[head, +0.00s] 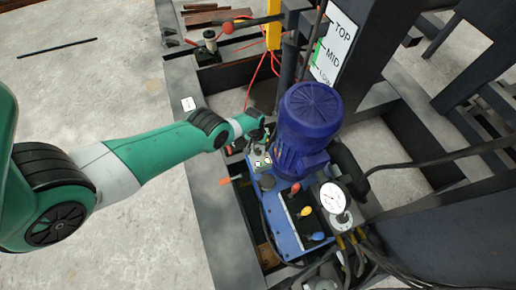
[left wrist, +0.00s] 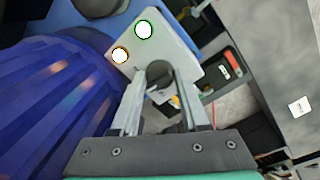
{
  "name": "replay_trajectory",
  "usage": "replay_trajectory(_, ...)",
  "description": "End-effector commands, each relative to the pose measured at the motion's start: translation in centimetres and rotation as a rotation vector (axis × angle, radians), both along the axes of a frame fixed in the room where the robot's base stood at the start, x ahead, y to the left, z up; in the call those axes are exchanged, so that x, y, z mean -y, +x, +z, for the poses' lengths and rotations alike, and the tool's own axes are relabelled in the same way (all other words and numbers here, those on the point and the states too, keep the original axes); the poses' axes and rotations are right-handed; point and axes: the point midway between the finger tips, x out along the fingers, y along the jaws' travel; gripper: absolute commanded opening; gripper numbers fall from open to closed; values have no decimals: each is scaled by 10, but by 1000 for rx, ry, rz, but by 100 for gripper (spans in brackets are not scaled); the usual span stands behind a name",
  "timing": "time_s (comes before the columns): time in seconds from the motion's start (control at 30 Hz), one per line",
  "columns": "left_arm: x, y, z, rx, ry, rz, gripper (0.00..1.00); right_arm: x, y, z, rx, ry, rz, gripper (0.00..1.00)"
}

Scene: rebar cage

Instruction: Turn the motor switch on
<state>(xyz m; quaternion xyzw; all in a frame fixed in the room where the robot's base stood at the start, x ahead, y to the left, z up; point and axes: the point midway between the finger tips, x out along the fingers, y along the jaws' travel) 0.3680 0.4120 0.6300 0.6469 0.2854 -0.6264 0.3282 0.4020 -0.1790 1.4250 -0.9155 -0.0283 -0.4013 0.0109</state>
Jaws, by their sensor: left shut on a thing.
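A pale switch box (head: 260,161) sits beside the blue motor (head: 308,120) on the blue power unit. In the left wrist view its face (left wrist: 178,42) carries a white light with a green ring (left wrist: 144,29), a white light with an orange ring (left wrist: 120,55) and a dark round switch knob (left wrist: 158,70). My left gripper (left wrist: 160,76) has its two fingers on either side of the knob, shut on it. In the head view the left gripper (head: 265,138) is small and partly hidden at the box. The ribbed motor (left wrist: 45,100) fills the left of the wrist view. My right gripper is not in view.
Red, yellow and blue levers (head: 304,210) and a pressure gauge (head: 333,197) stand in front of the motor. Dark hoses (head: 420,160) run right. A marked TOP/MID sign (head: 335,45) stands behind. Open concrete floor (head: 110,85) lies left.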

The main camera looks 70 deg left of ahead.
Motion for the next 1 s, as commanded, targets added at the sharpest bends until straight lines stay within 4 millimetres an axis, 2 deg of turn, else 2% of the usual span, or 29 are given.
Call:
replay_trajectory(0.6, -1, 0, -2, 1, 3, -546, 0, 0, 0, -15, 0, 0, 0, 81)
replay_trajectory(1.0, 0, -1, -1, 3, 7, -721, 0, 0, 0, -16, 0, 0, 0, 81)
